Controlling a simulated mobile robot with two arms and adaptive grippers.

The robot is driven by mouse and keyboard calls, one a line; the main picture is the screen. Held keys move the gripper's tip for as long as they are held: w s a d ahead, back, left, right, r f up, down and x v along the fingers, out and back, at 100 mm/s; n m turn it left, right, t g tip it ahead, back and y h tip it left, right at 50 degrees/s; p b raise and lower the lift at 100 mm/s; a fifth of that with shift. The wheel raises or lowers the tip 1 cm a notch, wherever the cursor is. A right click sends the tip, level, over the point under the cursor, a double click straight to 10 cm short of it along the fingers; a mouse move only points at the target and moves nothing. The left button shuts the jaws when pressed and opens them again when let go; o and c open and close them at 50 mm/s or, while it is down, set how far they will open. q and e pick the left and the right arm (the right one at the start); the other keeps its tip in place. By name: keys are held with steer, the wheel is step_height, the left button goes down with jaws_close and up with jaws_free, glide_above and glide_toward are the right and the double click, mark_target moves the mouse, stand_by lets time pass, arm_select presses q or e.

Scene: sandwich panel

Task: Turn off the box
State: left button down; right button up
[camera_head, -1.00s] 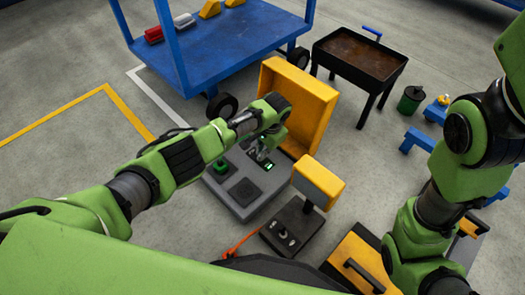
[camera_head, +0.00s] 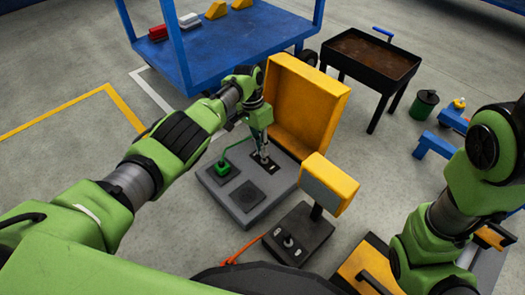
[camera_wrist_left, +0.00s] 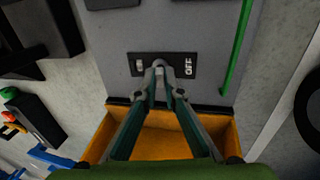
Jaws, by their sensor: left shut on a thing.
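The box is a grey panel (camera_head: 244,208) with its yellow lid (camera_head: 305,100) standing open behind it. In the left wrist view, a black switch plate (camera_wrist_left: 188,71) on the grey face bears the word OFF at its right end. My left gripper (camera_head: 264,157) reaches down to this plate. In the wrist view its fingers (camera_wrist_left: 158,68) converge at the middle of the plate, closed on a small grey switch lever that they mostly hide. My right gripper is not in view.
A yellow-framed screen (camera_head: 328,184) on a post and a black control box (camera_head: 298,233) stand right of the panel. A blue cart (camera_head: 235,40) and a black trough (camera_head: 372,53) stand behind. Open concrete floor lies to the left.

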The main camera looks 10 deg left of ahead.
arm_select(q)
steer(key=c, duration=2.2)
jaws_free()
steer(key=shift+o, duration=0.2)
steer(key=v, duration=1.2)
